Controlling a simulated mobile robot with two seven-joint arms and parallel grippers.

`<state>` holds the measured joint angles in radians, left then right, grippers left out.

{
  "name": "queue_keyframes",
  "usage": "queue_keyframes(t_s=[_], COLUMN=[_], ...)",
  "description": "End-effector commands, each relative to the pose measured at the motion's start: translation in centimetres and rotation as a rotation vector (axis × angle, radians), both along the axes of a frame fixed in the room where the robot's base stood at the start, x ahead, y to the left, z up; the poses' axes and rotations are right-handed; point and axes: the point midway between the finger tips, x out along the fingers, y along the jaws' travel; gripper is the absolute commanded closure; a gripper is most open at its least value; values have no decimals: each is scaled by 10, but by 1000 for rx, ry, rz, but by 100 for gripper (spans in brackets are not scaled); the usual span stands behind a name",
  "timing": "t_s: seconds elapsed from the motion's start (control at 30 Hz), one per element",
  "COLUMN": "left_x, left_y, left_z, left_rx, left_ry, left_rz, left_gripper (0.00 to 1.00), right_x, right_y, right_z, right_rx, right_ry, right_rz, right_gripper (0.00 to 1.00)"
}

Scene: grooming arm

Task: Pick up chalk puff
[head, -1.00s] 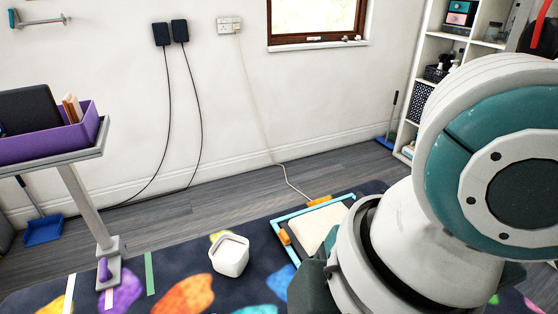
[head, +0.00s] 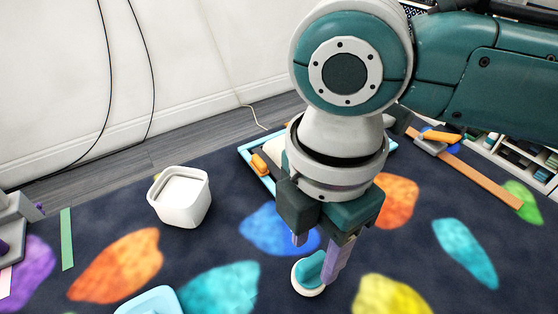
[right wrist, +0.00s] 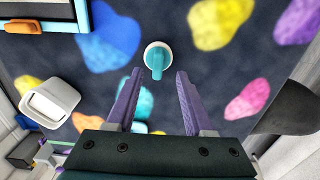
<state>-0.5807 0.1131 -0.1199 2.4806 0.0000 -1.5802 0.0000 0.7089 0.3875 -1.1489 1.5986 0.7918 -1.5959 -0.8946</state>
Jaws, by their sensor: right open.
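The chalk puff, which I take to be the round white pad with a teal grip on top (head: 308,275), lies on the dark patterned mat (head: 90,215). In the right wrist view the puff (right wrist: 157,58) is near the top middle, just beyond the fingertips and roughly between their lines. My right gripper (head: 316,260) points down over the puff, its purple fingers apart and empty. In the right wrist view the gripper (right wrist: 159,72) is clearly open. In the head view one finger overlaps the puff's right side; I cannot tell whether it touches. My left gripper is not in view.
A white tub (head: 181,197) stands on the mat to the left. Behind my right gripper lies a light-blue-framed tray (head: 247,155) with an orange piece. A light blue object (head: 150,301) is cut off at the bottom edge. The mat around the puff is mostly clear.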

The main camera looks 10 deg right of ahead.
Motion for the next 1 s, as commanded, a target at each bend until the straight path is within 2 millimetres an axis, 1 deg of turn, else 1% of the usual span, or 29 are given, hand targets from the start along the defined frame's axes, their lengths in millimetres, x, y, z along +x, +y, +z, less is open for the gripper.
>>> queue_keyframes(t_s=[0.03,0.1,0.23,0.33,0.57,1.0], left_x=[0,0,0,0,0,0], left_y=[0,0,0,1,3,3], left_z=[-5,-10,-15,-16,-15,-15], left_rx=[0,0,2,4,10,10], left_ry=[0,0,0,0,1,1], left_rz=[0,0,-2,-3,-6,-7], left_gripper=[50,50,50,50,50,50], right_x=[1,3,3,3,3,3], right_y=[-1,-2,-2,-2,-2,-2], right_z=[-10,-23,-40,-46,-45,-45], right_rx=[-2,-2,-1,0,0,-1], right_ry=[2,2,2,0,-1,-1], right_rz=[-2,-2,-1,0,0,-1], right_gripper=[48,48,48,48,49,98])
